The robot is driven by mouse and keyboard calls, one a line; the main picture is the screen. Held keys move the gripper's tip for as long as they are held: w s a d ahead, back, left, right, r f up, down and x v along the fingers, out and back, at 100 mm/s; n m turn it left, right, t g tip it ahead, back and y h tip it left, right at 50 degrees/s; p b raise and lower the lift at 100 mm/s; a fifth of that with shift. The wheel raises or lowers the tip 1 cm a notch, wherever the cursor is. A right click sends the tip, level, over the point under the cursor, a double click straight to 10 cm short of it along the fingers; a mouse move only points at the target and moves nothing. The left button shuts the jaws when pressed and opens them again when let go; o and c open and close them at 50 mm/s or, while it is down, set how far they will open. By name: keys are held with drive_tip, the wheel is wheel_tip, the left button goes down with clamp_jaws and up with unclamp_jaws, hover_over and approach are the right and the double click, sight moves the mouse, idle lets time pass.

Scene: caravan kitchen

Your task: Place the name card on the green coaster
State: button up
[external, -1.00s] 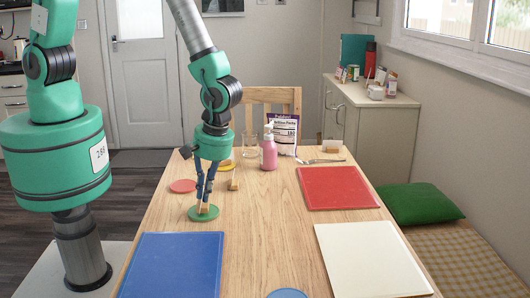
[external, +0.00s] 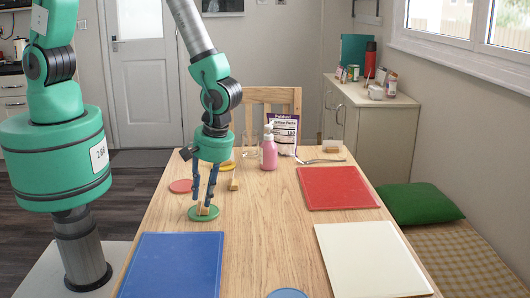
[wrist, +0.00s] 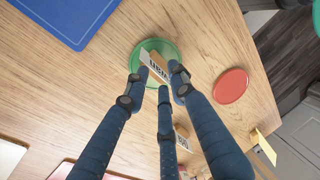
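The name card (external: 204,210), a small wooden block with a white lettered face, rests on the green coaster (external: 190,215) near the table's left edge. In the wrist view the fingertips (wrist: 156,82) stand apart around the card's near side, and nothing seems gripped. The fingers hide part of the coaster.
A pink bottle (external: 269,154) stands farther back. Blue (external: 172,265), red (external: 338,188) and white (external: 370,260) mats cover much of the table; the middle is clear.

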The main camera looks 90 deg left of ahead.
drive_tip(key=p+v, duration=0.2)
drive_tip(key=v, duration=1)
idle(0.5)
drive_tip(key=s+a+r+m+t, duration=0.1)
drive_tip(key=a+r+m, duration=0.25)
drive_tip(key=r, duration=0.45)
drive_tip(key=s+a+r+m+t+h, duration=0.15)
drive_tip(key=a+r, duration=0.25)
drive_tip(key=r, duration=0.5)
drive_tip(key=s+a+r+m+t, duration=0.1)
drive_tip(key=s+a+r+m, duration=0.2)
drive_tip(key=r, duration=0.5)
drive_tip(key=s+a+r+m+t, duration=0.2)
drive_tip(key=s+a+r+m, duration=0.3)
drive_tip(key=s, duration=0.3)
drive_tip(key=s+a+r+m+t, duration=0.2)
drive_tip(key=s+a+r+m, duration=0.2)
drive_tip(key=s+a+r, duration=0.2)
drive_tip(key=s+r, duration=0.2)
drive_tip(key=s, duration=0.1)
drive_tip(key=shift+a+r+m, duration=0.3)
drive_tip(key=shift+a+m, duration=0.1)
drive_tip(key=shift+t+y, duration=0.25)
